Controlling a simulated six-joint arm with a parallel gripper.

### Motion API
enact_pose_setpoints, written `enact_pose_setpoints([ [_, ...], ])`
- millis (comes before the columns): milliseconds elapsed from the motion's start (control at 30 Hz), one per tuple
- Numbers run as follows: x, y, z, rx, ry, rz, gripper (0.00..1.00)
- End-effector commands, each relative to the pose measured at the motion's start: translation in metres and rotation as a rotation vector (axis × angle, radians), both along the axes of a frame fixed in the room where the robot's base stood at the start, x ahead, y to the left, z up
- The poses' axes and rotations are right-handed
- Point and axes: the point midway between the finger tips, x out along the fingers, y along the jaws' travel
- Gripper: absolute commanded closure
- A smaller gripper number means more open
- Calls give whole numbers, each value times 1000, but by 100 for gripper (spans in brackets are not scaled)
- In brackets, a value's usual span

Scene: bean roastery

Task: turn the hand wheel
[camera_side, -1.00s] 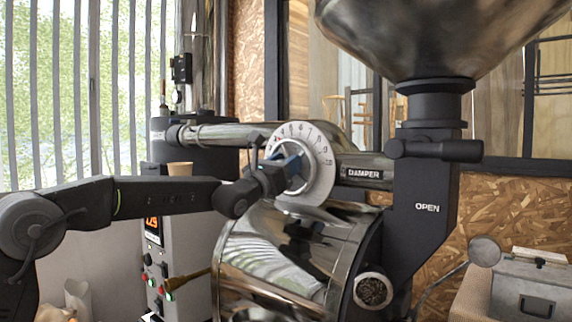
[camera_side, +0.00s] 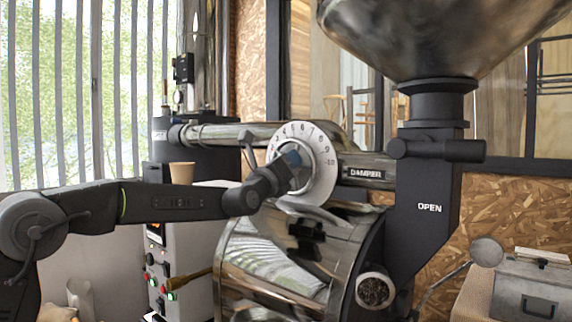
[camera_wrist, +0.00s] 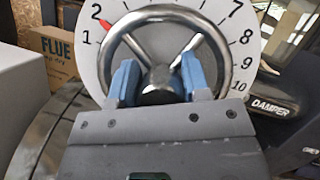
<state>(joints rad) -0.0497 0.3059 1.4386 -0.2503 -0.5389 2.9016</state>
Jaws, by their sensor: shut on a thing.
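The hand wheel (camera_wrist: 166,15) is a shiny metal ring with spokes and a central hub, set in front of a white numbered dial (camera_wrist: 91,62). In the wrist view a red pointer mark sits by the 2 on the dial. My gripper (camera_wrist: 159,80) has its two blue fingers reaching inside the ring, one on each side of the hub, and is shut on the wheel. In the side view my gripper (camera_side: 292,158) is at the face of the dial (camera_side: 324,172) and hides most of the wheel.
A plate marked DAMPER (camera_side: 366,172) lies right of the dial. A shiny drum (camera_side: 275,265) is below, a hopper (camera_side: 440,35) above right. A control box (camera_side: 200,240) with a paper cup (camera_side: 181,172) stands left. A FLUE carton (camera_wrist: 62,55) shows in the wrist view.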

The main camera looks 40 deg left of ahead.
Motion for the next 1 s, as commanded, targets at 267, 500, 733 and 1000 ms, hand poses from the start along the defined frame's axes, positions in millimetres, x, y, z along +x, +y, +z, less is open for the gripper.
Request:
enact_pose_setpoints([
  [267, 0, 0, -1, -3, 0, 1, 99],
  [500, 0, 0, 0, -2, 0, 0, 46],
  [733, -1, 0, 0, -1, 0, 0, 46],
  [1000, -29, -5, -10, -1, 1, -1, 46],
])
